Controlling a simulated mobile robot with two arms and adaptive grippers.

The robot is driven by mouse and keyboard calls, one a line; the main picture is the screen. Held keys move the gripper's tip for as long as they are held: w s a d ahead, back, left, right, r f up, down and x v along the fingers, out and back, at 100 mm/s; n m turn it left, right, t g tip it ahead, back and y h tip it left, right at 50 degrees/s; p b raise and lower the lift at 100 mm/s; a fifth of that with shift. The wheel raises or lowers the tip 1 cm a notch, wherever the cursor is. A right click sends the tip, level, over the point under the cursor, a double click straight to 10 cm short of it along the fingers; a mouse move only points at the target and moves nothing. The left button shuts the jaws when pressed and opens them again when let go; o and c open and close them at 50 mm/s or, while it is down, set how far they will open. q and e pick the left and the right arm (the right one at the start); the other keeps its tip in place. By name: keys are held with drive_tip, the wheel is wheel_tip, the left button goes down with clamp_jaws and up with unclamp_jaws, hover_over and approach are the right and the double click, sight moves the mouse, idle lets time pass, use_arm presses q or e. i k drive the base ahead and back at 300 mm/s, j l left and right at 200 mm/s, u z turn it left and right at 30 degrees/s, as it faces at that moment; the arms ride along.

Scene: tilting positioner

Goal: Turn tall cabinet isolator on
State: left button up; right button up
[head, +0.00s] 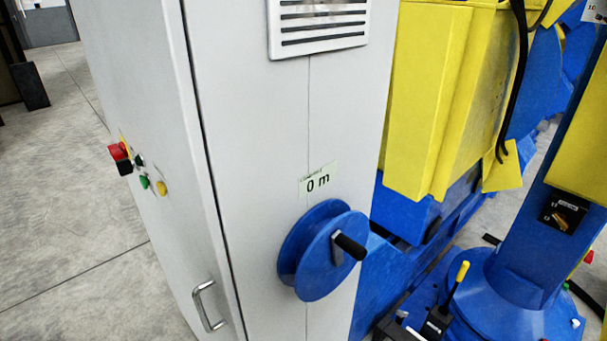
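The tall cabinet (255,150) is light grey and fills the middle of the head view. On its left side panel is a red switch handle (118,151) with a bit of yellow behind it, which looks like the isolator. It is seen edge-on, so I cannot tell its position. Neither of my grippers shows in the head view.
Near the red handle are a green button (144,182) and a yellow button (161,188). A blue hand wheel (304,262) juts from the cabinet front, below a "0 m" label (318,182). Blue and yellow machinery (430,90) stands right. Left floor (70,200) is clear.

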sight(120, 153)
drive_tip(key=u, duration=1.25)
drive_tip(key=i+j, duration=0.15)
drive_tip(key=j, duration=0.15)
drive_tip(key=i+j+z, duration=0.1)
drive_tip(key=j, duration=0.25)
drive_tip(key=i+j, duration=0.15)
drive_tip(key=j, duration=0.15)
drive_tip(key=i+j+z, duration=0.1)
drive_tip(key=j, duration=0.2)
drive_tip(key=i+j, duration=0.15)
drive_tip(key=j, duration=0.2)
